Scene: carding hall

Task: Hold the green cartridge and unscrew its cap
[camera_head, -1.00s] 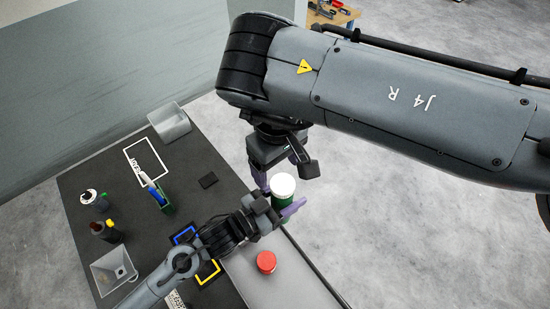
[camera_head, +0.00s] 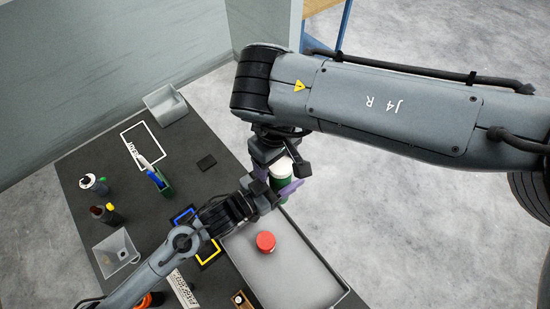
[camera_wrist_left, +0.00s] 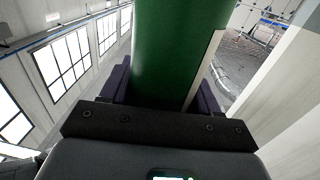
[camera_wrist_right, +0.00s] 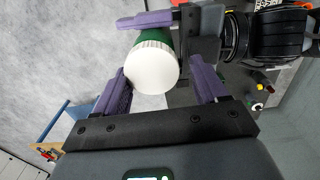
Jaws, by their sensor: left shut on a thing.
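The green cartridge (camera_head: 284,183) stands roughly upright with its white cap (camera_head: 283,168) on top. My left gripper (camera_head: 281,190) is shut on the cartridge body, which fills the middle of the left wrist view (camera_wrist_left: 175,50). My right gripper (camera_head: 275,165) is over the cap and partly hides it in the head view. In the right wrist view the purple fingers stand apart, with the round white cap (camera_wrist_right: 152,68) near their tips, closer to the left-hand finger. I cannot tell whether that finger touches it.
Below the cartridge lies a grey tray (camera_head: 297,284) with a red round piece (camera_head: 265,241). The dark table (camera_head: 100,165) holds bottles (camera_head: 95,184), a green holder (camera_head: 160,181), a grey bin (camera_head: 165,104) and a grey funnel-like container (camera_head: 115,253). Open floor lies to the right.

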